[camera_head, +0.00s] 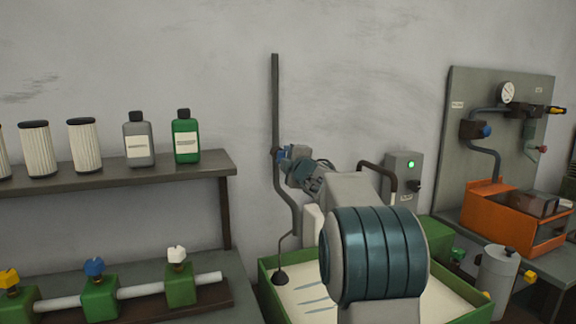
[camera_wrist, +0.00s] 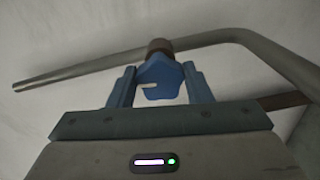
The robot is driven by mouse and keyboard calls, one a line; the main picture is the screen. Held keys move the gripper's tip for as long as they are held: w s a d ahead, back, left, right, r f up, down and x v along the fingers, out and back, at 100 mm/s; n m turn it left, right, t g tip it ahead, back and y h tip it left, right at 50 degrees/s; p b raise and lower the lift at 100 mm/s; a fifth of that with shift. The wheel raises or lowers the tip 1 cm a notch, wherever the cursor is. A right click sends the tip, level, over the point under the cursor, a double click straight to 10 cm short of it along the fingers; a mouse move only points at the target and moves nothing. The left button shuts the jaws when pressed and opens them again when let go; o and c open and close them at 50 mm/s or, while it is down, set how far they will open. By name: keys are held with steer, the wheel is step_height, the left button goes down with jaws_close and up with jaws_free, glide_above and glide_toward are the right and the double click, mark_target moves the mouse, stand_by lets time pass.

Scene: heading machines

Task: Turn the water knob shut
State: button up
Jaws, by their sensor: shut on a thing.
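A blue lobed knob (camera_wrist: 160,82) with a white pointer mark sits on a brown stem against a grey pipe (camera_wrist: 220,37) in the wrist view. The mark points left. My gripper (camera_wrist: 159,72) has one blue finger on each side of the knob and is shut on it. In the head view, my gripper (camera_head: 289,157) is at the side of the upright grey pipe (camera_head: 275,100) in front of the wall. The knob is largely hidden there by the gripper. The pipe bends down into a green-rimmed tray (camera_head: 268,290).
A shelf (camera_head: 190,163) with filters and two bottles is at left. Below it, green valve blocks (camera_head: 100,303) carry yellow, blue and white knobs. A grey box with a green light (camera_head: 411,164), a gauge panel (camera_head: 525,120) and an orange machine (camera_head: 485,213) stand at right.

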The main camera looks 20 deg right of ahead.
steer(key=shift+n, duration=0.8)
steer(key=shift+b, duration=0.3)
steer(key=o, duration=1)
steer(key=shift+s, duration=0.15)
steer(key=s+b, duration=0.1)
steer(key=s, duration=1.2)
steer(key=shift+s+b, duration=0.3)
steer(key=shift+a+r, duration=0.1)
